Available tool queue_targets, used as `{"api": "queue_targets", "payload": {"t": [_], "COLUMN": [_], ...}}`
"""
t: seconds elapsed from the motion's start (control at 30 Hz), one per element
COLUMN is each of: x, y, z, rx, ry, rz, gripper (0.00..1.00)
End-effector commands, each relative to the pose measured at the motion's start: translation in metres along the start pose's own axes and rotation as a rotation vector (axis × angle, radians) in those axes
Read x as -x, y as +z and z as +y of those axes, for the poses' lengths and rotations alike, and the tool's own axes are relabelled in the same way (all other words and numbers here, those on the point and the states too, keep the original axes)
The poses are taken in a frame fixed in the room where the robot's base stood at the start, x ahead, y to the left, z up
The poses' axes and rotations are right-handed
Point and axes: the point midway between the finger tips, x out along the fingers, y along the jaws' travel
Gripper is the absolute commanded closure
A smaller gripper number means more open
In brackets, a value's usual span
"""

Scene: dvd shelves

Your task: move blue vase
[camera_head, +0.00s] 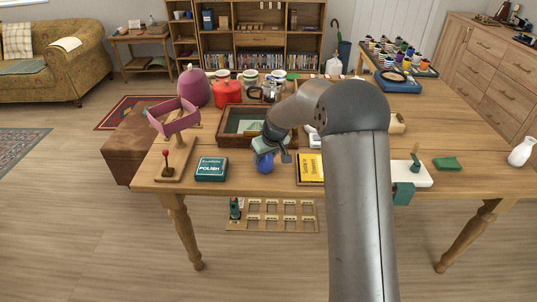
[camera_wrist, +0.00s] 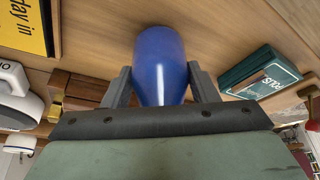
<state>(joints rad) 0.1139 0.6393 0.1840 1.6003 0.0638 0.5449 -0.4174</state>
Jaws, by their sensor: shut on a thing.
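The blue vase (camera_wrist: 158,60) is between the fingers of my gripper (camera_wrist: 160,85) in the wrist view, with a finger against each side. My gripper is shut on it. In the head view the blue vase (camera_head: 264,163) shows near the front edge of the wooden table, below my gripper (camera_head: 272,152). Part of it is hidden by my gripper. I cannot tell whether its base touches the tabletop.
A wooden tray (camera_head: 232,138) is behind. A white vase (camera_head: 522,151) stands at the far right. Bare tabletop (camera_head: 450,182) shows at the front right.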

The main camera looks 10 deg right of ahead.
Motion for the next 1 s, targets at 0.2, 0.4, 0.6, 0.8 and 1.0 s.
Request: {"api": "queue_targets", "payload": {"t": [0.2,0.4,0.6,0.8,1.0], "x": [0.001,0.001,0.001,0.001,0.018], "y": [0.002,0.002,0.002,0.002,0.001], "z": [-0.003,-0.003,-0.003,-0.003,-0.003], "rx": [-0.002,-0.002,-0.002,-0.002,-0.002], "ry": [0.001,0.001,0.001,0.001,0.002], "rz": [0.001,0.001,0.001,0.001,0.004], "gripper": [0.75,0.75,0.21,0.21,0.21]}}
